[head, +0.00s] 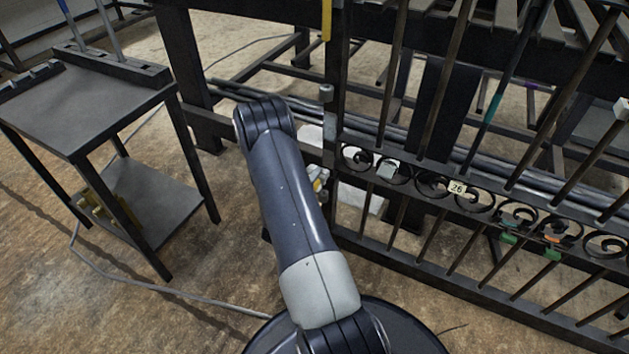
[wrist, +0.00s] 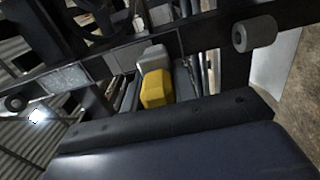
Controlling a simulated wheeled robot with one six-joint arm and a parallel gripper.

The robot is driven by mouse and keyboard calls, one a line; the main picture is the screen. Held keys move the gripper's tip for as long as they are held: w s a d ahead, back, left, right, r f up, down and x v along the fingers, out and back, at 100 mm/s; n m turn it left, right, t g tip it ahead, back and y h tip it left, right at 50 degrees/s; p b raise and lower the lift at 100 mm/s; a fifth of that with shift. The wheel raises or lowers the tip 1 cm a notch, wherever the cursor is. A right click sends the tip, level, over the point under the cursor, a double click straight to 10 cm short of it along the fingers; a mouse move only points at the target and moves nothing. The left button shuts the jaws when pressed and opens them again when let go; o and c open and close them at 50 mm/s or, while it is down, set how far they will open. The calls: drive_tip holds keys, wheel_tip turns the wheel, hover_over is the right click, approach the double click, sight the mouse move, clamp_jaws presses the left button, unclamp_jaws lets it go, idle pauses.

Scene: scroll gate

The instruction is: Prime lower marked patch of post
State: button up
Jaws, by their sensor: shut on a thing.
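The dark gate post (head: 331,130) stands upright beside the scrollwork, partly behind my arm in the head view. In the wrist view the post (wrist: 213,33) runs slantwise across the picture. A paler grey patch (wrist: 65,79) shows on it at the left. A yellow block (wrist: 157,92) with a pale grey block-shaped end (wrist: 153,58) juts out in front of my wrist, near the post; whether it touches cannot be told. My gripper is mostly hidden behind my arm in the head view, with a bit of it (head: 318,181) beside the post. It is shut on the yellow block.
A grey cylindrical fitting (head: 326,93) sits on the post; it also shows in the wrist view (wrist: 255,33). Scrollwork with a "26" tag (head: 457,188) and bars fills the right. A two-shelf dark cart (head: 85,105) stands left. A cable (head: 160,292) lies on the floor.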

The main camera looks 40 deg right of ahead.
drive_tip(key=shift+w+d, duration=0.25)
drive_tip(key=shift+d, duration=0.35)
drive_tip(key=shift+s, duration=0.1)
drive_tip(key=shift+s+d+r, duration=0.1)
drive_tip(key=shift+s+d, duration=0.25)
drive_tip(key=shift+s, duration=0.55)
drive_tip(key=shift+s+d, duration=0.3)
drive_tip(key=shift+s, duration=0.6)
drive_tip(key=shift+d+r, duration=0.1)
drive_tip(key=shift+r, duration=0.5)
drive_tip(key=shift+w+a, duration=0.2)
drive_tip(key=shift+w, duration=0.45)
drive_tip(key=shift+w+a, duration=0.25)
drive_tip(key=shift+w, duration=0.35)
drive_tip(key=shift+w+a, duration=0.2)
drive_tip(key=shift+w, duration=0.45)
drive_tip(key=shift+a+r+p, duration=0.1)
drive_tip(key=shift+r+p, duration=0.2)
drive_tip(key=shift+r, duration=0.4)
drive_tip(key=shift+s+d+f, duration=0.1)
drive_tip(key=shift+s+d, duration=0.1)
drive_tip(key=shift+s, duration=0.45)
drive_tip(key=shift+s+d, duration=0.25)
drive_tip(key=shift+s, duration=0.35)
drive_tip(key=shift+s+d+f, duration=0.1)
drive_tip(key=shift+s+d, duration=0.1)
drive_tip(key=shift+s, duration=0.45)
